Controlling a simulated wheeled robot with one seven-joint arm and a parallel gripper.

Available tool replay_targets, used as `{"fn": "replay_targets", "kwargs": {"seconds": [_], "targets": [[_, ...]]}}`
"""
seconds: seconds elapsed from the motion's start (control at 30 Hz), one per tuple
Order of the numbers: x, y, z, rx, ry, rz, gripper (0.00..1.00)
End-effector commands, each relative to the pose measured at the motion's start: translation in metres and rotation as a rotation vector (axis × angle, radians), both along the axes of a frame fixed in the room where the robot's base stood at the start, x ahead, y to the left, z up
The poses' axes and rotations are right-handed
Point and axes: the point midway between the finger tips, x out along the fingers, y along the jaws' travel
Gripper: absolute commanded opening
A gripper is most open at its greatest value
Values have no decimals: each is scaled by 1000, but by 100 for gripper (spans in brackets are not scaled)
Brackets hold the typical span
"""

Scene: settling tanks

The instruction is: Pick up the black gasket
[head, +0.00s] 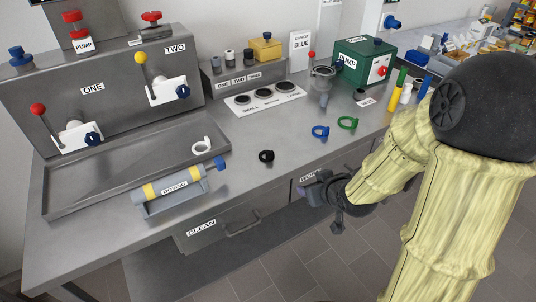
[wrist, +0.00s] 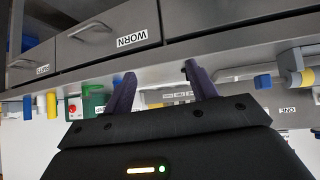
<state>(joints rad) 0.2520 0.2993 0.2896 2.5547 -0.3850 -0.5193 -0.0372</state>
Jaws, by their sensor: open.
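The black gasket (head: 266,156) is a small dark ring lying on the grey metal worktop, near the front edge in the middle of the head view. My gripper (head: 308,192) is in front of the worktop's front edge, to the right of the gasket and apart from it. In the wrist view its two fingers (wrist: 160,82) are spread open with nothing between them. I cannot make out the black gasket in the wrist view.
A dosing cylinder (head: 172,187) stands left. Drawers labelled CLEAN (head: 203,229) and WORN (wrist: 105,35) are below the edge. Worktop around the black gasket is clear.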

Motion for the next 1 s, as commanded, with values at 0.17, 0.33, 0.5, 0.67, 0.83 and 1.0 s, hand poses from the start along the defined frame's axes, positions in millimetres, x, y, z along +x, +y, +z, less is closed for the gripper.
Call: {"fn": "replay_targets", "kwargs": {"seconds": [0.17,0.33,0.5,0.67,0.83,1.0], "targets": [[18,33,18,139,-181,127,58],[23,48,32,218,-271,180,58],[23,50,34,224,-281,186,58],[24,50,33,224,-280,185,58],[34,57,28,224,-280,185,58],[56,72,17,224,-278,186,58]]}}
